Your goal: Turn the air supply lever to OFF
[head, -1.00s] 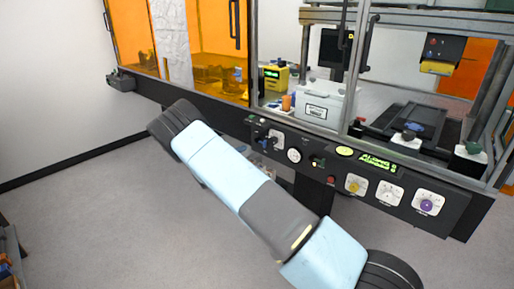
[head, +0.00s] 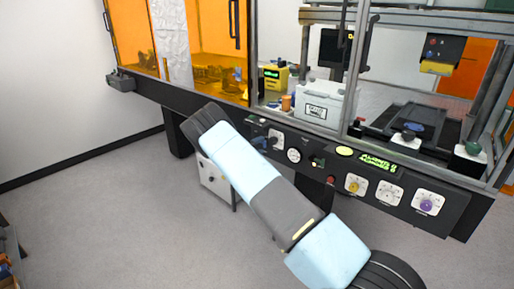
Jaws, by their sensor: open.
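A front control panel (head: 318,165) runs along the machine's dark lower edge in the head view. At its left end a dark lever-like handle (head: 273,139) sits on a pale plate, partly beside my arm. I cannot read its label, so I cannot tell if it is the air supply lever. My arm crosses the picture from lower right to upper left and ends in a dark joint in front of the machine's edge. My gripper does not show; it seems hidden behind or beyond that joint.
A pale box with small knobs (head: 213,178) stands under the machine, partly behind my arm. The panel also has a gauge (head: 293,155), a red button (head: 330,181), a yellow knob (head: 354,186), a purple knob (head: 426,205) and a green display (head: 379,163).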

